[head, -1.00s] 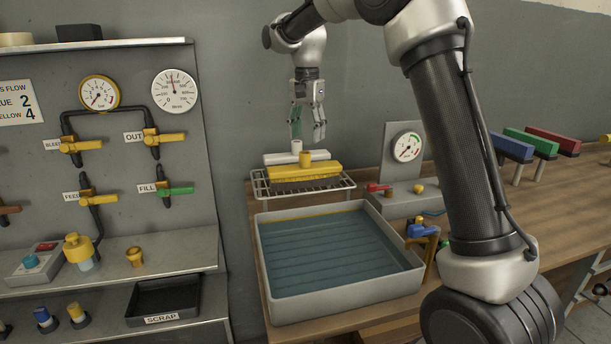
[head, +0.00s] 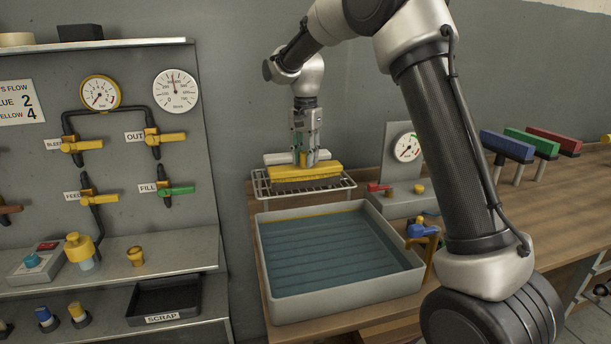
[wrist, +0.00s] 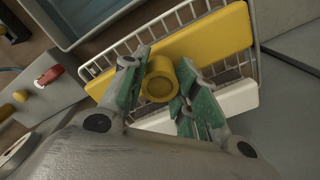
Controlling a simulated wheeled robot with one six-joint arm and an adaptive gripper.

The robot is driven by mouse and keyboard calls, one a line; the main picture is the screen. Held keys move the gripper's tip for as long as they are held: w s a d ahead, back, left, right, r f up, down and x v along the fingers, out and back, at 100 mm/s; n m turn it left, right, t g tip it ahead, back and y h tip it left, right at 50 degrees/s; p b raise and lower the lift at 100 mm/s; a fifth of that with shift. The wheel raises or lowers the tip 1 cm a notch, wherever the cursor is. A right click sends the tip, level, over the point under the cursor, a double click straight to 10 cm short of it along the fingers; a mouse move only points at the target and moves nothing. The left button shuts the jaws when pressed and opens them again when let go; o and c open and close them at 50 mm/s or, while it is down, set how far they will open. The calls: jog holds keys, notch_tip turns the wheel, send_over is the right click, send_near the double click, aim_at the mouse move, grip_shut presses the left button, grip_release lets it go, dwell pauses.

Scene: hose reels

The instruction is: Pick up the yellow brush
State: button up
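The yellow brush (head: 318,173) lies bristles down on a white wire rack (head: 348,182) behind the water tray. Its round yellow handle stub points up and also shows in the wrist view (wrist: 159,82). A white brush (head: 276,158) lies just behind it on the same rack. My gripper (head: 306,160) points down over the yellow brush, with its green-padded fingers on either side of the stub. In the wrist view, my gripper (wrist: 162,92) is open, with a gap visible at least on the right of the stub; the left finger is very close to it.
A grey tray of water (head: 290,309) stands in front of the rack. A gauge box (head: 405,200) with red and yellow knobs is to the right. Blue, green and red brushes (head: 541,143) stand further right. A panel of valves and gauges is on the left.

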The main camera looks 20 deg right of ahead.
grip_shut()
